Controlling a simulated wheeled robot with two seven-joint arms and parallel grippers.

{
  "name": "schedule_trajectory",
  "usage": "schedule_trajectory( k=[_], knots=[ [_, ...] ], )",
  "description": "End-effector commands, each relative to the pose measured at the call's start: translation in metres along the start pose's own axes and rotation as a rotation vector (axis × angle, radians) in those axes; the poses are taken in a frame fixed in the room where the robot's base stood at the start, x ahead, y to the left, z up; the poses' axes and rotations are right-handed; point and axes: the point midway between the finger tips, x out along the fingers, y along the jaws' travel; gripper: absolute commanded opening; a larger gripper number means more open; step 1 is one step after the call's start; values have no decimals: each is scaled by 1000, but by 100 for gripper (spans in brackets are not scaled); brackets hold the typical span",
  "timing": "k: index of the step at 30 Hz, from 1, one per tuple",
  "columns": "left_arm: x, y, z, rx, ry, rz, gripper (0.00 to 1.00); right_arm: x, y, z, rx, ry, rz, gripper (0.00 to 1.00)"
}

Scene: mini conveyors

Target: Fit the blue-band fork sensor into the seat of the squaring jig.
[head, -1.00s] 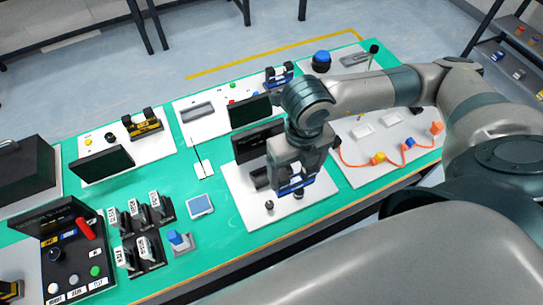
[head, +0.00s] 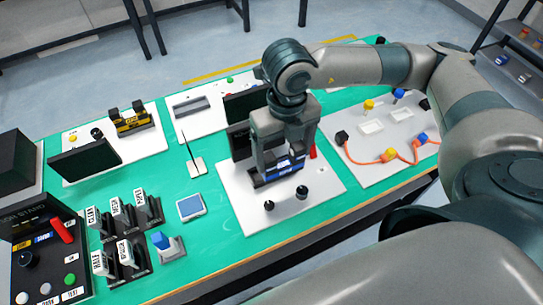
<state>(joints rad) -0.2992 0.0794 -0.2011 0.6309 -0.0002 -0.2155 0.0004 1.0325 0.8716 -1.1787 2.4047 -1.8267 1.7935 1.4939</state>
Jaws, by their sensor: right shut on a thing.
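The blue-band fork sensor (head: 291,165) is dark with a blue band. My right gripper (head: 283,158) is shut on it and points down. They are over the white plate (head: 235,203) at the middle of the table. A dark block on this plate, seemingly the squaring jig (head: 259,181), is mostly hidden behind the gripper and sensor. I cannot tell whether the sensor touches the seat or hangs just above it. A red part (head: 313,152) shows just right of the gripper. My left gripper is not in view.
Two black knobs (head: 269,206) stand at the plate's front, and a dark screen stands behind the gripper. A yellow-band fork sensor (head: 133,120) is on the left plate. An orange cable (head: 365,161) runs over the right plate. Labelled holders (head: 122,217) stand front left.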

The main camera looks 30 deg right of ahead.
Motion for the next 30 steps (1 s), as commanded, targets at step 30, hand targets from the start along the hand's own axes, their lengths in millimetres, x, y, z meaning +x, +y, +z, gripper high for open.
schedule_trajectory(
  k=[30],
  knots=[
    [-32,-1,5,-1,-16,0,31,51,6,50,0,4,-2,52]
  ],
)
